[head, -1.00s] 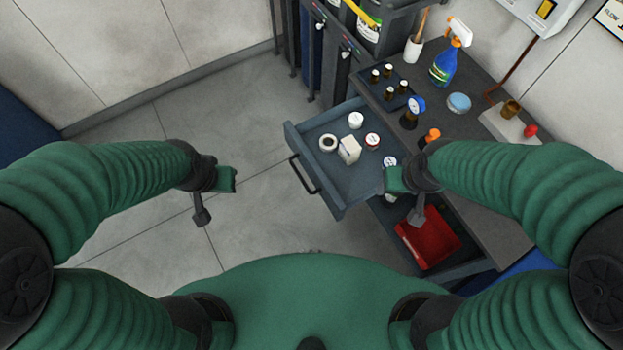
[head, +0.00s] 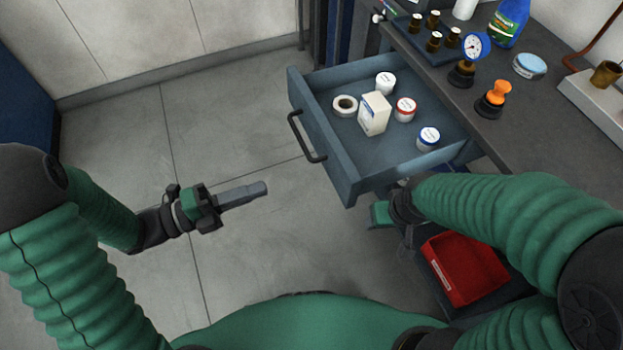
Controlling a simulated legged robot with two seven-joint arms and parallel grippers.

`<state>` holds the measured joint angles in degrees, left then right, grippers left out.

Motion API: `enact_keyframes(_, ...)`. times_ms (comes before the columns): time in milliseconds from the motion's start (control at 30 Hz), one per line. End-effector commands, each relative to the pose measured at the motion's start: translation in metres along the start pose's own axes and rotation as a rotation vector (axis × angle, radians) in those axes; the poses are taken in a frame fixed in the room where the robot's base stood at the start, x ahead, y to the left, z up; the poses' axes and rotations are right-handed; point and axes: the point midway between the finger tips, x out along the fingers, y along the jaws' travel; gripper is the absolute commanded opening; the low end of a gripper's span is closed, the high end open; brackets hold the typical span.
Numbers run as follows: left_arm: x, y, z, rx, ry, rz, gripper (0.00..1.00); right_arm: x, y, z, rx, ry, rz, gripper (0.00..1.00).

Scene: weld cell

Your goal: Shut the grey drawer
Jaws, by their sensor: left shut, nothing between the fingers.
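The grey drawer (head: 326,150) stands open, pulled out to the left from under the dark workbench. Its black bar handle (head: 306,137) is on the front panel, facing left. Inside lie a white box (head: 374,113), a roll of tape (head: 345,105) and several small jars (head: 405,109). My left gripper (head: 262,188) is shut and empty, to the left of the drawer and lower in the picture, apart from the handle. My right gripper (head: 380,214) is just below the drawer's near corner in the picture; its fingers are mostly hidden, and I cannot tell whether it touches the drawer.
A red bin (head: 465,268) sits in a lower open drawer or shelf under the bench. On the bench top (head: 520,120) are a gauge (head: 474,48), an orange-topped item (head: 494,98), a blue tin (head: 529,66) and a spray bottle (head: 509,22). The floor left of the drawer is clear.

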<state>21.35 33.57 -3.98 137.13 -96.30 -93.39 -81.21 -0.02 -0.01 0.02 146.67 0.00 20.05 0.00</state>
Motion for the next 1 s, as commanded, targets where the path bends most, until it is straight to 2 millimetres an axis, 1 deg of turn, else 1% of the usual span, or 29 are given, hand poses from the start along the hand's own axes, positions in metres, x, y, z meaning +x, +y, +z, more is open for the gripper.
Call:
enact_keyframes(167, 0.033, 0.001, -0.001, -0.002, 0.006, 0.001, 0.00, 0.006, 0.000, 0.001, 0.001, 0.000, 0.000, 0.62)
enact_keyframes(400, 0.085, 0.001, 0.000, -0.002, 0.004, 0.000, 0.00, 0.015, 0.000, 0.004, 0.001, 0.000, 0.000, 0.62)
enact_keyframes(500, 0.105, 0.001, 0.000, -0.001, 0.003, 0.001, 0.00, 0.019, 0.000, 0.005, 0.001, 0.000, 0.000, 0.62)
enact_keyframes(600, 0.120, 0.001, 0.000, -0.003, 0.002, 0.002, 0.00, 0.022, 0.000, 0.005, 0.001, 0.000, 0.000, 0.62)
enact_keyframes(733, 0.130, 0.000, 0.000, -0.003, 0.001, 0.002, 0.00, 0.024, 0.000, 0.006, 0.001, 0.000, 0.000, 0.62)
enact_keyframes(1000, 0.132, -0.001, 0.001, -0.004, -0.002, 0.002, 0.00, 0.023, 0.000, 0.006, 0.001, 0.000, 0.000, 0.62)
